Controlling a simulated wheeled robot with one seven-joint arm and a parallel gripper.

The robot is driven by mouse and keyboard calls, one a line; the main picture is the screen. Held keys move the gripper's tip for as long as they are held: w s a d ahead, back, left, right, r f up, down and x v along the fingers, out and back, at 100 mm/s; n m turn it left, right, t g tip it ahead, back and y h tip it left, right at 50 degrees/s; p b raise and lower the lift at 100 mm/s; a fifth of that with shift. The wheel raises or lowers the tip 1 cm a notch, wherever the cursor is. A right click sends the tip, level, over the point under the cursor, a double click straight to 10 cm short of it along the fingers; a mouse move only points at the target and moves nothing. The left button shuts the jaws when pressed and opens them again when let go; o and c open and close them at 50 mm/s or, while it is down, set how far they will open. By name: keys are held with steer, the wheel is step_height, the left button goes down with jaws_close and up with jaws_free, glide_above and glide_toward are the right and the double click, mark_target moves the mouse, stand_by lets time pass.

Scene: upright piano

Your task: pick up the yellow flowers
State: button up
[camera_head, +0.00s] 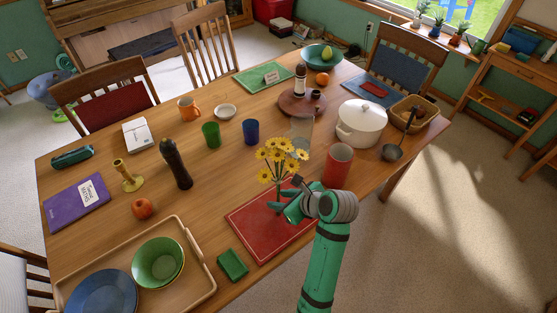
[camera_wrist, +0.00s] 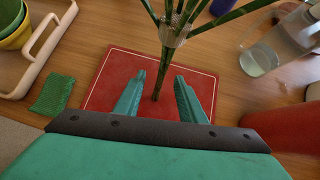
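The yellow flowers (camera_head: 281,157) are a bunch with dark centres and green stems, above the red mat (camera_head: 245,232) in the head view. In the wrist view only their stems (camera_wrist: 170,58) show, bound by a pale band; the blossoms are out of frame. My gripper (camera_head: 279,201) is at the lower stems. In the wrist view its two teal fingers (camera_wrist: 160,78) are apart, one to each side of the stems in the picture, with gaps visible. I cannot tell whether the stem ends touch the mat.
A red cylinder (camera_head: 338,166) stands close to the right of my gripper, and a clear glass (camera_head: 301,129) stands behind the flowers. A white pot (camera_head: 360,124) is farther right.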

steer(key=shift+x, duration=2.65)
steer(key=shift+s, duration=0.1)
steer(key=shift+c, duration=0.3)
jaws_close()
